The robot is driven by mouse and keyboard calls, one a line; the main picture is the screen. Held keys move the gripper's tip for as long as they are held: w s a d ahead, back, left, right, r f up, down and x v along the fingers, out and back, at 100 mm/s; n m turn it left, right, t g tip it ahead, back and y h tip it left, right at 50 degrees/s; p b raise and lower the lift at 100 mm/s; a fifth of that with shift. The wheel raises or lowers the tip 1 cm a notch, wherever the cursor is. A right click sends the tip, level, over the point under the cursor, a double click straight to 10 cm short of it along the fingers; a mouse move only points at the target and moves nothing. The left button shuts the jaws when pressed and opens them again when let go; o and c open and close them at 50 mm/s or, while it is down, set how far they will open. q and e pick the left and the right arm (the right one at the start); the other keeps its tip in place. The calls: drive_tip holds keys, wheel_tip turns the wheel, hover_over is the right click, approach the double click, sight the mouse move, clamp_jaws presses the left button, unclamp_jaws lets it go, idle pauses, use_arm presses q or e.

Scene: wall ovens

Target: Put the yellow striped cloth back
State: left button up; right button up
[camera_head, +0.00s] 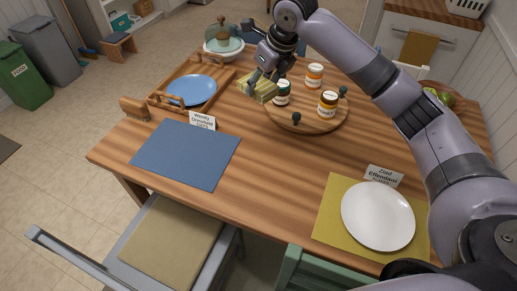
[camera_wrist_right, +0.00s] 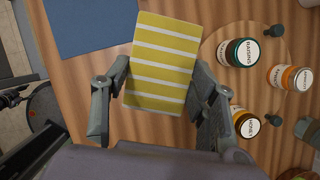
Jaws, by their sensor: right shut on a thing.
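The yellow cloth with white stripes (camera_wrist_right: 162,65) is folded into a rectangle and sits between the fingers of my right gripper (camera_wrist_right: 160,105). In the head view the cloth (camera_head: 257,88) shows at the left edge of the round wooden board, just below my right gripper (camera_head: 262,80). The right gripper is shut on the cloth. Whether the cloth touches the tabletop is hard to tell. My left gripper is not seen in either view.
The round board (camera_head: 310,123) holds several jars close by, one labelled jar (camera_head: 327,104) at its front. A wooden tray (camera_head: 163,93) with a blue plate (camera_head: 192,90) is to the left. A blue mat (camera_head: 186,155) and a white plate (camera_head: 378,216) lie nearer. Bare tabletop lies between.

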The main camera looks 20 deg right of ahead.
wheel_tip(320, 180, down, 20)
drive_tip(key=shift+r+p, duration=0.1)
drive_tip(key=shift+p, duration=0.25)
drive_tip(key=shift+f, duration=0.25)
drive_tip(key=o, duration=1.1)
drive_tip(key=shift+o, duration=0.2)
drive_tip(key=shift+r, duration=0.3)
drive_tip(key=v, duration=1.2)
drive_tip(key=shift+d, duration=0.1)
